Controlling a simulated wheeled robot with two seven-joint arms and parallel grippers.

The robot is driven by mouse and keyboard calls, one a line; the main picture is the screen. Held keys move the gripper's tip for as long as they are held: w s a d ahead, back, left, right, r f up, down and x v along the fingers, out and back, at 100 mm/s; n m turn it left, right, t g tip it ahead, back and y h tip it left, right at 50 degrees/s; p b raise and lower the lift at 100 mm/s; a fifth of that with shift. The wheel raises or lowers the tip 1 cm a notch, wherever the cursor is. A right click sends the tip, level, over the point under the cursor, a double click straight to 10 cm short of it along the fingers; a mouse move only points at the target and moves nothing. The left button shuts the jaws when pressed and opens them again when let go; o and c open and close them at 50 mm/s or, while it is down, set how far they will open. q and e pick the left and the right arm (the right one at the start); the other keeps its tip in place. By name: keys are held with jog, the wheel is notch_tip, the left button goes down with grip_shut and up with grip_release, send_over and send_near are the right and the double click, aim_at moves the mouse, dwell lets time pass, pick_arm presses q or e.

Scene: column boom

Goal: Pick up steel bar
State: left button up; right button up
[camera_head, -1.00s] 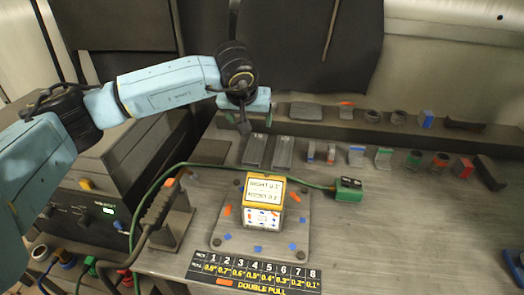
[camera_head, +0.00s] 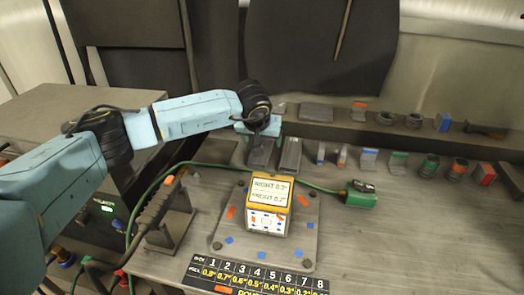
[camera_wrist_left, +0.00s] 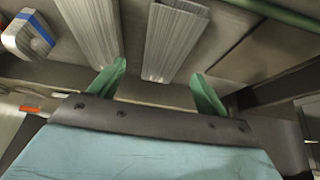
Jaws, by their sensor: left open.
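Two grey ribbed steel bars lie side by side on the bench in the head view, a left bar (camera_head: 259,158) and a right bar (camera_head: 290,154). My left gripper (camera_head: 262,139) is just above the far end of the left bar and partly hides it. In the left wrist view my left gripper (camera_wrist_left: 157,87) is open and empty, its two green fingers spread. The left bar (camera_wrist_left: 174,38) lies between and beyond the fingertips there, and the right bar (camera_wrist_left: 90,25) is outside them. My right gripper is not in view.
A yellow-topped box (camera_head: 270,196) stands on a plate (camera_head: 308,240) nearer the front. A green cable ends in a green connector (camera_head: 361,195). Several banded blocks and rings line the bench to the right of the bars. A raised ledge (camera_head: 340,131) runs behind.

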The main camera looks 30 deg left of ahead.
pick_arm(q)
jog(key=shift+s+x, duration=0.2)
jog(key=shift+x, duration=1.75)
jog(key=shift+a+f, duration=0.1)
jog(key=shift+a, duration=0.05)
jog(key=shift+c, duration=0.5)
jog(key=c, duration=1.2)
jog(key=shift+c, duration=0.7)
